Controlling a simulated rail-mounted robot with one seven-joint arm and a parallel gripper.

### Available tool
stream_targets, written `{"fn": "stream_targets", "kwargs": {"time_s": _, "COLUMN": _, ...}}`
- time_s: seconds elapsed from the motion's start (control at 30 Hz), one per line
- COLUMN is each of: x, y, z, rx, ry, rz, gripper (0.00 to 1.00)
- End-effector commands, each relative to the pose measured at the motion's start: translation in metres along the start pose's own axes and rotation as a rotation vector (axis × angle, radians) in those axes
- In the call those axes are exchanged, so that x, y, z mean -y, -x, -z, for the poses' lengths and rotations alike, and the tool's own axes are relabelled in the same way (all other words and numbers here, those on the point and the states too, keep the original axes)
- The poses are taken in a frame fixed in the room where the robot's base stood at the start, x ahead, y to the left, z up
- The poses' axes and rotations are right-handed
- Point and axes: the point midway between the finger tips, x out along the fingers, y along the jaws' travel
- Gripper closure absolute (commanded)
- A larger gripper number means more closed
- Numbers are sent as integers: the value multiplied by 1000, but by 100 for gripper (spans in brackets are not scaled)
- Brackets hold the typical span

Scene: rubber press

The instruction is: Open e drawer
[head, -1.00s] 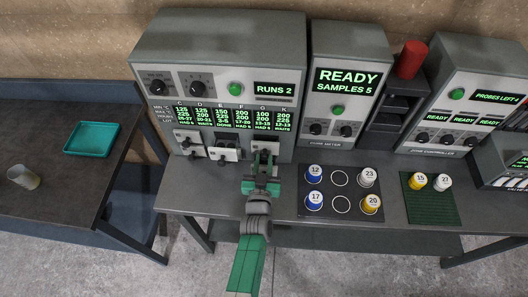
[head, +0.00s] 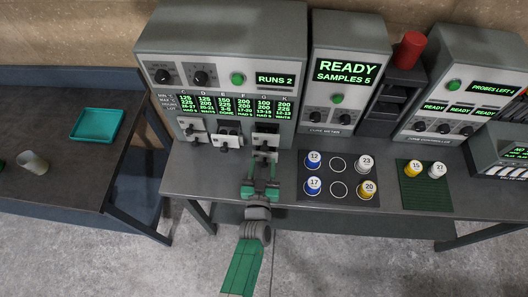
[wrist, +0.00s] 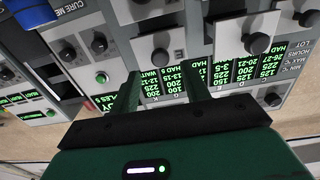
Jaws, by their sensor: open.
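The grey press cabinet (head: 220,40) in the head view has a green readout with lettered columns. Below it are pale drawer fronts with dark knobs: a left one (head: 192,127), a middle one (head: 227,137) under about the E column, and a right one (head: 266,137) under about the G column. The letters on the fronts are too small to read. My gripper (head: 262,176) is open in front of the right drawer. In the wrist view its two fingers (wrist: 160,92) are apart with nothing between them, pointing toward a dark knob (wrist: 160,58).
A cure meter (head: 345,75) stands right of the press. A dark mat (head: 338,178) with several numbered cups and a green mat (head: 425,193) with two cups lie on the bench. A teal tray (head: 95,125) and a cup (head: 33,162) are on the left table.

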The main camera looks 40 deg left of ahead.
Motion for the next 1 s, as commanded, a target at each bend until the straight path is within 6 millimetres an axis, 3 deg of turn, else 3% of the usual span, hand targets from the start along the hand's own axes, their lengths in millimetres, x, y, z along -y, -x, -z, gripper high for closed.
{"fn": "stream_targets", "kwargs": {"time_s": 0.1, "x": 0, "y": 22, "z": 6, "rx": 0, "ry": -1, "rz": -3, "gripper": 53}}
{"fn": "stream_targets", "kwargs": {"time_s": 0.23, "x": 0, "y": 35, "z": 3, "rx": 0, "ry": 0, "rz": -1, "gripper": 53}}
{"fn": "stream_targets", "kwargs": {"time_s": 0.83, "x": -1, "y": 36, "z": 3, "rx": -3, "ry": 2, "rz": -2, "gripper": 53}}
{"fn": "stream_targets", "kwargs": {"time_s": 0.93, "x": -20, "y": 25, "z": 30, "rx": -27, "ry": 23, "rz": -39, "gripper": 53}}
{"fn": "stream_targets", "kwargs": {"time_s": 1.0, "x": -50, "y": 11, "z": 72, "rx": -63, "ry": 50, "rz": -98, "gripper": 53}}
